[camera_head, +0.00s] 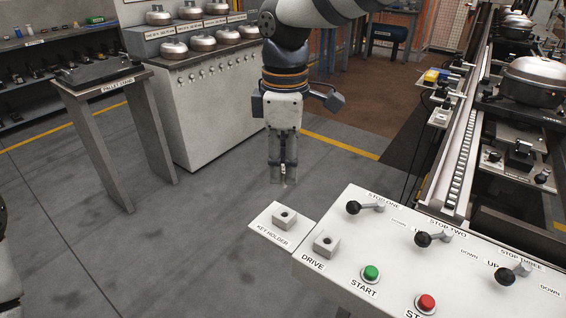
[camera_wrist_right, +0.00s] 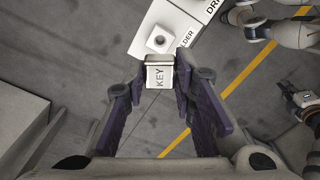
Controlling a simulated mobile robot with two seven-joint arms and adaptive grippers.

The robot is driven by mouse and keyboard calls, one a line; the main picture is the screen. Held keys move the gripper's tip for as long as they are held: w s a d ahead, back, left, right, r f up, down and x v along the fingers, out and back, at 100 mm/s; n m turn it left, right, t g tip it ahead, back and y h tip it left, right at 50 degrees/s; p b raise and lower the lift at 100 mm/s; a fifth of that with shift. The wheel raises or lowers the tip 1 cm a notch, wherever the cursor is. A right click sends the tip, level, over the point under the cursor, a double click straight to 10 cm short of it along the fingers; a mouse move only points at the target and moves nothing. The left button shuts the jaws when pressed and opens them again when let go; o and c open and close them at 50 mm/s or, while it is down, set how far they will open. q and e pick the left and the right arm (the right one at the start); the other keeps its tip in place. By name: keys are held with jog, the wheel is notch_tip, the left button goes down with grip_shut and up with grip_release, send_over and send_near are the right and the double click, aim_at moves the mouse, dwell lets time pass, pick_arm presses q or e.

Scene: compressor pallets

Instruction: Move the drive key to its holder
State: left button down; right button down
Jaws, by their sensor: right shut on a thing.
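My right gripper (camera_head: 286,176) hangs pointing down over open floor, beyond the key holder. It is shut on the drive key, whose block marked KEY (camera_wrist_right: 159,77) sits between the fingertips in the wrist view. In the head view the key is small and hard to make out. The key holder (camera_head: 284,217) is a grey block with a round hole on a white plate; its hole looks empty. In the wrist view the holder (camera_wrist_right: 160,40) lies just above the key in the picture, apart from it. My left gripper (camera_wrist_right: 301,101) seems to show dark and partly at the right edge there; its jaws are unclear.
The drive socket (camera_head: 326,244) stands beside the holder on the white control panel (camera_head: 395,262). The panel has black-knobbed levers, a green START button (camera_head: 371,273) and a red button (camera_head: 426,302). A pallet stand (camera_head: 97,85) is at the left. Floor around the gripper is clear.

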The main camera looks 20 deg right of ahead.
aim_at(285, 187)
jog(key=shift+f, duration=2.9)
jog(key=shift+f, duration=1.7)
jog(key=c, duration=1.2)
grip_release()
jog(key=shift+c, duration=0.2)
jog(key=shift+r, duration=0.1)
